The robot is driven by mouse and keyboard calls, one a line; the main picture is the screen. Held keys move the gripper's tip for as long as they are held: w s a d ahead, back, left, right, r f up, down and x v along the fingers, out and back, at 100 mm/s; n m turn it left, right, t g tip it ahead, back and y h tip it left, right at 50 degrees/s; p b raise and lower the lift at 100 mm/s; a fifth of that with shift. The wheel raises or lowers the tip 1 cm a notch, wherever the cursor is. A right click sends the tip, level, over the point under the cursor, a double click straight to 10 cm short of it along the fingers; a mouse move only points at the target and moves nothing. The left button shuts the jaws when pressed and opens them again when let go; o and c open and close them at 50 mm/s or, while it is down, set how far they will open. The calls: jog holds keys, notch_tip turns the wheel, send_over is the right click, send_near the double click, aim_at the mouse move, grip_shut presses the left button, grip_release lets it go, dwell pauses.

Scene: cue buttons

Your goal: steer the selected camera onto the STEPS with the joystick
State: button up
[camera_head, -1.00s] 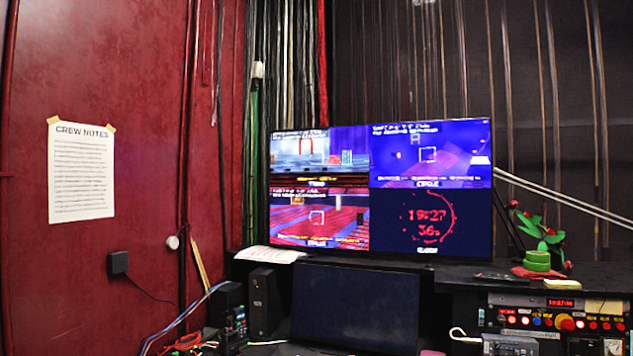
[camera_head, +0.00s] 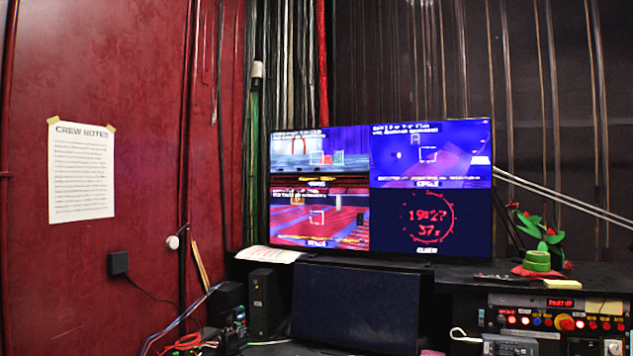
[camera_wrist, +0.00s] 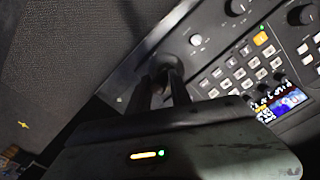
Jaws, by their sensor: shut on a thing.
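In the wrist view my gripper (camera_wrist: 166,84) is shut on the dark joystick (camera_wrist: 167,68) of a grey control panel (camera_wrist: 205,62); the fingers hide most of the stick. In the head view the monitor (camera_head: 381,252) shows three camera pictures and a red clock. The top left picture (camera_head: 300,146) has a red arch, a small green shape and a pale square frame. The top right picture (camera_head: 455,148) is blue and purple with a square frame near its middle. The bottom left picture (camera_head: 290,222) shows red rows and a square frame. I cannot make out the steps for certain.
The panel holds several pale keys (camera_wrist: 240,73), knobs and a small lit screen (camera_wrist: 285,103). In the head view a dark laptop-like screen (camera_head: 355,306) stands below the monitor. A button box (camera_head: 560,322) is at the right. Crew notes (camera_head: 81,170) hang on the red wall.

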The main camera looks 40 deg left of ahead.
jog(key=shift+s+a, duration=0.1)
jog(key=shift+a, duration=0.1)
jog(key=shift+c, duration=0.2)
jog(key=shift+s+a, duration=0.1)
dwell(1.8)
jog(key=shift+a, duration=0.1)
jog(key=shift+c, duration=0.3)
jog(key=shift+s, duration=0.1)
dwell(0.5)
jog(key=o, duration=0.6)
